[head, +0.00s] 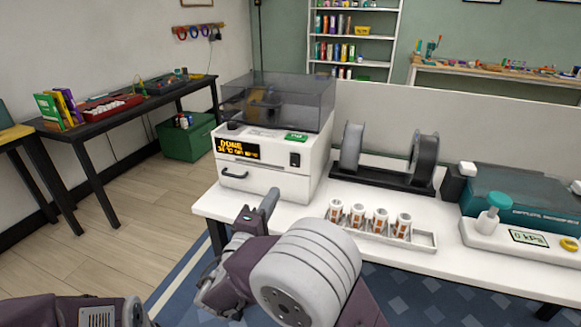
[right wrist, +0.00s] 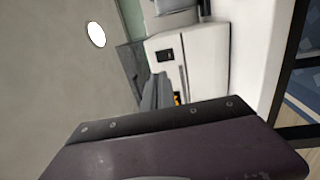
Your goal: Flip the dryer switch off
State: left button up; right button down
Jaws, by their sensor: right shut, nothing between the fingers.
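The dryer (head: 265,181) is a white box with a smoky clear lid, at the near left of the white bench. Its lit orange display reads "DONE" on the top line. The black dryer switch (head: 295,160) is on the right of the front face; it also shows in the right wrist view (right wrist: 165,55). I cannot tell which way the rocker is set. My right gripper (head: 268,203) is shut and empty, below and in front of the switch, apart from it. Its grey fingers also show in the right wrist view (right wrist: 155,92). My left gripper is out of view.
A tray (head: 424,239) with several small orange-and-white parts lies right of the dryer. Behind it stands a black spool holder (head: 380,177) with spools.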

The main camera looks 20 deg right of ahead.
aim_at(294, 158)
jog(key=x, duration=1.3)
jog(key=shift+w+d+b, duration=0.15)
jog(key=shift+w+b, duration=0.1)
jog(key=shift+b, duration=0.1)
